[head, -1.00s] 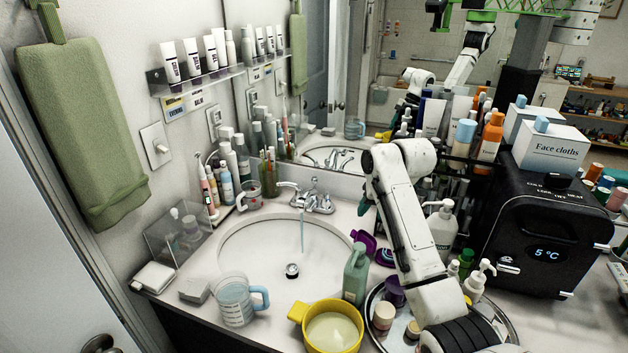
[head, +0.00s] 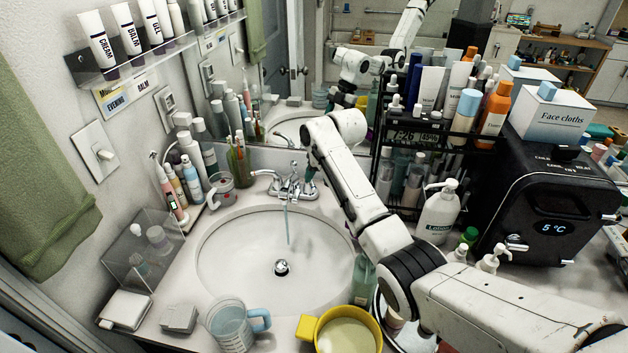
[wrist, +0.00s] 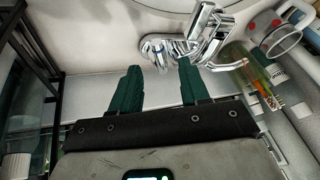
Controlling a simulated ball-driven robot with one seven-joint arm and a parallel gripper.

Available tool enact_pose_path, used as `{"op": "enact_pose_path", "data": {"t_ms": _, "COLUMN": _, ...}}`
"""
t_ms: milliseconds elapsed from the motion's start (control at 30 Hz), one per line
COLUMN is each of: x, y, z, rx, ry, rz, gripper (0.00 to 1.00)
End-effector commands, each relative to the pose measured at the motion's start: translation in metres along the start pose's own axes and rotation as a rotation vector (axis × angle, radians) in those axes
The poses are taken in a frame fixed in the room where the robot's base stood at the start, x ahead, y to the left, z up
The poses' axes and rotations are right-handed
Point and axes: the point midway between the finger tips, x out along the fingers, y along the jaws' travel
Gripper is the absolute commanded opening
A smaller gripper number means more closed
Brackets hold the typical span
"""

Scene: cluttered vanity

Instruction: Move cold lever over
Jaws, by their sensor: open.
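The chrome faucet (head: 291,183) stands at the back of the round sink, with a lever on each side of its spout. A thin stream of water (head: 287,225) falls from the spout. My gripper (wrist: 159,68) is open and empty, its two dark green fingers apart. The right-hand lever, seen from the head, is the cold lever by its place; in the wrist view this lever (wrist: 156,50) lies just past the fingertips, roughly in line with the gap. I cannot tell whether a finger touches it. In the head view my arm partly hides the gripper beside the faucet's right side.
A black rack (head: 458,140) with bottles stands close right of my arm. A cup (head: 220,181) and toothbrushes (head: 238,160) stand left of the faucet. A blue-handled jug (head: 230,325) and yellow pot (head: 346,330) sit in front of the sink. The basin (head: 235,245) is clear.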

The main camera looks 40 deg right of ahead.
Motion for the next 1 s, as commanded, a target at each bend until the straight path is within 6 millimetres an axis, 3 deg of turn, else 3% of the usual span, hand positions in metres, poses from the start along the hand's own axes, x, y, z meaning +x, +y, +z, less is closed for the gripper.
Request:
{"op": "enact_pose_path", "data": {"t_ms": 300, "x": 0.036, "y": 0.000, "z": -0.001, "rx": 0.000, "ry": 0.001, "rz": 0.001, "gripper": 0.45}}
{"op": "enact_pose_path", "data": {"t_ms": 733, "x": 0.043, "y": 0.000, "z": 0.000, "rx": 0.000, "ry": 0.002, "rz": 0.000, "gripper": 0.45}}
{"op": "enact_pose_path", "data": {"t_ms": 1000, "x": 0.043, "y": 0.000, "z": 0.000, "rx": 0.000, "ry": 0.002, "rz": 0.000, "gripper": 0.19}}
